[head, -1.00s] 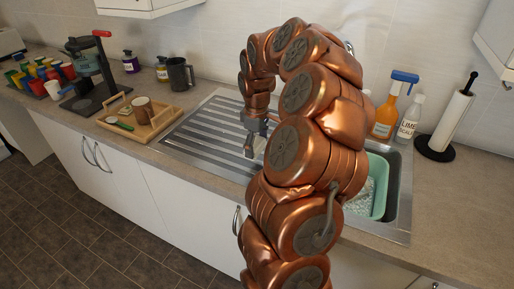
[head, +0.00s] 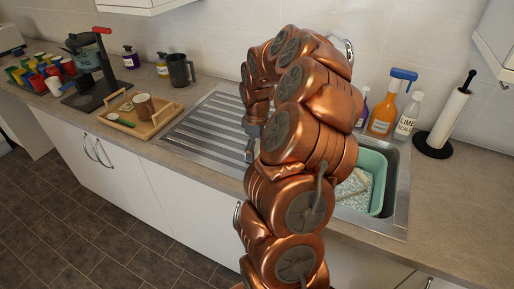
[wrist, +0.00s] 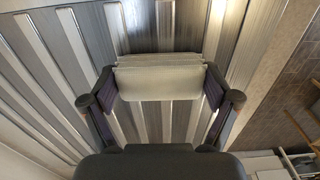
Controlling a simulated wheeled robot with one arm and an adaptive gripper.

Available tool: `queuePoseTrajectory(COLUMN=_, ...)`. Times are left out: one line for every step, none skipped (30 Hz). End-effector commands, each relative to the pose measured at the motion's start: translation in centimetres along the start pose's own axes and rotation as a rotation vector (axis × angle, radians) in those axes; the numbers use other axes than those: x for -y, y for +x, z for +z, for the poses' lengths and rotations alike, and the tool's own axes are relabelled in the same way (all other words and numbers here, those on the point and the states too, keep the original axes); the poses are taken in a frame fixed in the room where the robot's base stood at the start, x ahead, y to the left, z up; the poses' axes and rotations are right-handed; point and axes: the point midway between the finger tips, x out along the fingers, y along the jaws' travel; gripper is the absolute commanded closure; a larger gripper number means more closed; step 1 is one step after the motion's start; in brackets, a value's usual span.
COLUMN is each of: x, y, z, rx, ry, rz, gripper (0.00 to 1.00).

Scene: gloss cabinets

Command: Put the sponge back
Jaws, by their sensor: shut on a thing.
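The sponge looks like a pale grey-white block (wrist: 158,82) in the wrist view. My gripper (wrist: 160,88) is shut on it, with one finger at each side. The block is above the ribbed metal drainboard; whether it touches is unclear. In the head view my gripper (head: 251,143) is over the drainboard (head: 205,130), partly hidden by my arm. The sink (head: 396,205) holds a teal tub (head: 379,185) with speckled, pale contents (head: 352,188); my arm covers its left part.
A wooden tray (head: 142,115) with a brown cup, a dark mug (head: 180,70) and a coffee maker (head: 90,65) stand left.

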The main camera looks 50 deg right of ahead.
Motion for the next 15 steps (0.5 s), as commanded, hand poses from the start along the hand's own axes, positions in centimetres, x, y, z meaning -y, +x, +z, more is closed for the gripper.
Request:
queuePoseTrajectory(x=-0.01, y=0.06, z=0.01, rx=0.000, ry=0.000, rz=0.000, gripper=0.10)
queuePoseTrajectory(x=-0.01, y=0.03, z=0.01, rx=0.000, ry=0.000, rz=0.000, gripper=0.06)
queuePoseTrajectory(x=0.00, y=0.02, z=0.01, rx=0.000, ry=0.000, rz=0.000, gripper=0.02)
queuePoseTrajectory(x=-0.01, y=0.02, z=0.01, rx=0.000, ry=0.000, rz=0.000, gripper=0.00)
queuePoseTrajectory(x=-0.01, y=0.02, z=0.01, rx=0.000, ry=0.000, rz=0.000, gripper=0.00)
queuePoseTrajectory(x=0.00, y=0.02, z=0.01, rx=0.000, ry=0.000, rz=0.000, gripper=0.00)
queuePoseTrajectory(x=0.00, y=0.01, z=0.01, rx=0.000, ry=0.000, rz=0.000, gripper=0.00)
queuePoseTrajectory(x=0.00, y=0.01, z=0.01, rx=0.000, ry=0.000, rz=0.000, gripper=0.00)
queuePoseTrajectory(x=0.00, y=0.01, z=0.01, rx=0.000, ry=0.000, rz=0.000, gripper=0.00)
queuePoseTrajectory(x=0.00, y=0.01, z=0.01, rx=0.000, ry=0.000, rz=0.000, gripper=0.00)
queuePoseTrajectory(x=0.00, y=0.01, z=0.01, rx=0.000, ry=0.000, rz=0.000, gripper=0.00)
queuePoseTrajectory(x=0.00, y=0.01, z=0.01, rx=0.000, ry=0.000, rz=0.000, gripper=0.00)
queuePoseTrajectory(x=0.00, y=-0.02, z=0.01, rx=0.000, ry=0.000, rz=0.000, gripper=0.00)
queuePoseTrajectory(x=0.00, y=-0.07, z=0.01, rx=0.000, ry=0.000, rz=0.000, gripper=0.00)
queuePoseTrajectory(x=0.00, y=-0.19, z=0.01, rx=0.000, ry=0.000, rz=0.000, gripper=0.00)
